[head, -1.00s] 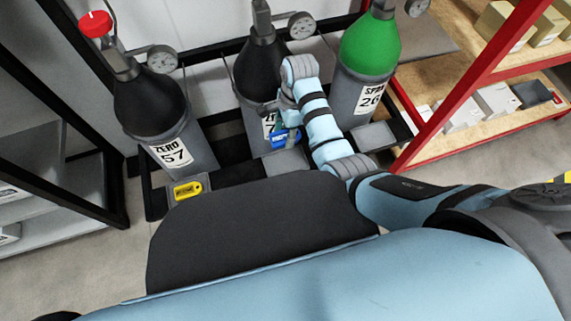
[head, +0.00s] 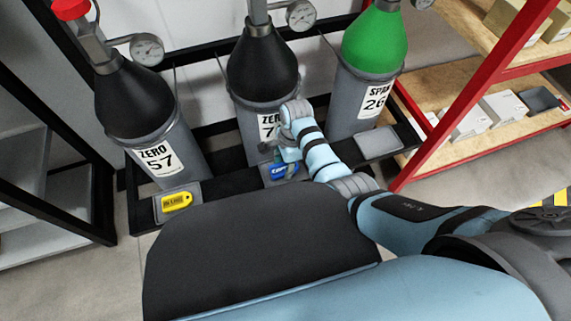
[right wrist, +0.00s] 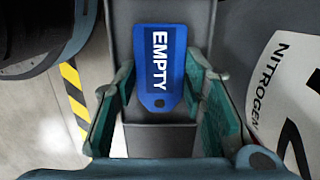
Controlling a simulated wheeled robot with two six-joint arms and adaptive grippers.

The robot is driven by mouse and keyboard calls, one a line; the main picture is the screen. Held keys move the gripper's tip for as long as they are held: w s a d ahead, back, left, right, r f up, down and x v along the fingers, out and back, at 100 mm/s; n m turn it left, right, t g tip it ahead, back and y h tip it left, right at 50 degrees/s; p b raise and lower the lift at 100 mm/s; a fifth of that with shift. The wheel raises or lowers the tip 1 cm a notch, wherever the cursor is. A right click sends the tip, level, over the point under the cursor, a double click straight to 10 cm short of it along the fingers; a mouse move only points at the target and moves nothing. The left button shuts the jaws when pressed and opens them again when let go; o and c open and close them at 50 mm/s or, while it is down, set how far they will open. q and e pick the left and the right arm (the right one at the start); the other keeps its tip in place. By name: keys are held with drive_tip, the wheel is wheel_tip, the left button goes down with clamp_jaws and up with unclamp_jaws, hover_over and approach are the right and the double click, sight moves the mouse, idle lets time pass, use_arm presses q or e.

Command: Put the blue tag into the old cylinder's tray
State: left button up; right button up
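The blue tag (head: 284,172), marked EMPTY, lies over the grey tray (head: 268,183) in front of the middle black-topped cylinder (head: 262,70). It also shows in the right wrist view (right wrist: 160,60), where it appears to lie flat in the tray. My right gripper (head: 287,158) points down at the tag. In the right wrist view its fingers (right wrist: 160,85) stand apart on both sides of the tag's lower end, with gaps visible. The middle cylinder's label is partly hidden by my right gripper. My left gripper is out of view.
A yellow tag (head: 176,202) lies in the tray before the left cylinder (head: 150,110), labelled ZERO 57. The tray (head: 380,142) before the green-topped cylinder (head: 374,50) is empty. A red-framed shelf (head: 480,90) with boxes stands at the right.

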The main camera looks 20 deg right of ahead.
sight(284, 168)
drive_tip(key=shift+o, duration=0.6)
drive_tip(key=shift+r, duration=0.35)
drive_tip(key=r+p, duration=0.3)
drive_tip(key=shift+w+d+r, duration=0.1)
drive_tip(key=shift+d+r, duration=0.15)
drive_tip(key=shift+r, duration=0.05)
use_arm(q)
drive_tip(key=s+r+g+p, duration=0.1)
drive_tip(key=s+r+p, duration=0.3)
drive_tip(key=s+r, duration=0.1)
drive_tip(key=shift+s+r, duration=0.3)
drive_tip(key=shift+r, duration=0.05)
use_arm(e)
wheel_tip(284, 168, up, 8)
drive_tip(key=d, duration=0.1)
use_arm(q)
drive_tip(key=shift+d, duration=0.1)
